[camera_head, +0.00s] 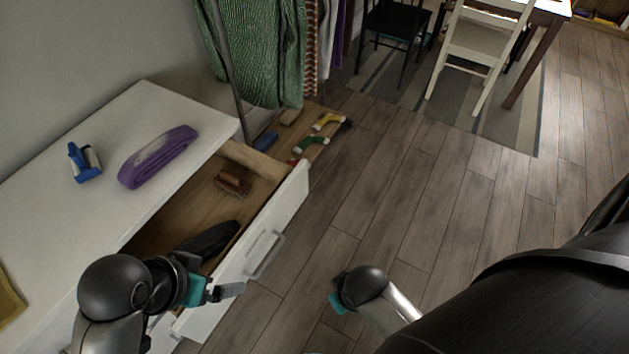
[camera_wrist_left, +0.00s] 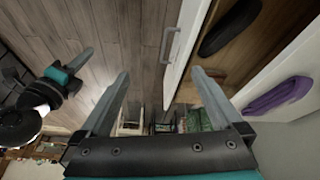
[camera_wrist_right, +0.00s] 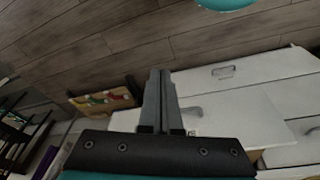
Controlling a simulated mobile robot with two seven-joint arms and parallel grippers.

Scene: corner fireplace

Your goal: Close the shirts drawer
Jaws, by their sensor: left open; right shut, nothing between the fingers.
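The white drawer (camera_head: 225,290) stands pulled out of the white dresser (camera_head: 60,165), its wooden inside showing. Inside lie a dark, elongated item (camera_head: 210,242) and a small brown item (camera_head: 232,183). Its grey bar handle (camera_head: 265,255) is on the outer face, also seen in the left wrist view (camera_wrist_left: 171,45). My left gripper (camera_head: 238,290) is open and empty at the near end of the drawer front; contact cannot be told. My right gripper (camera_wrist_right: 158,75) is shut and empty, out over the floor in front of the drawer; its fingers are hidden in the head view.
A blue item (camera_head: 84,162) and a folded purple cloth (camera_head: 158,156) lie on the dresser top. Beyond it are hanging clothes (camera_head: 255,50) above a low wooden shelf (camera_head: 320,135) with colourful items. Chairs (camera_head: 470,55) and a table stand at the back. The wooden floor (camera_head: 400,190) is clear.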

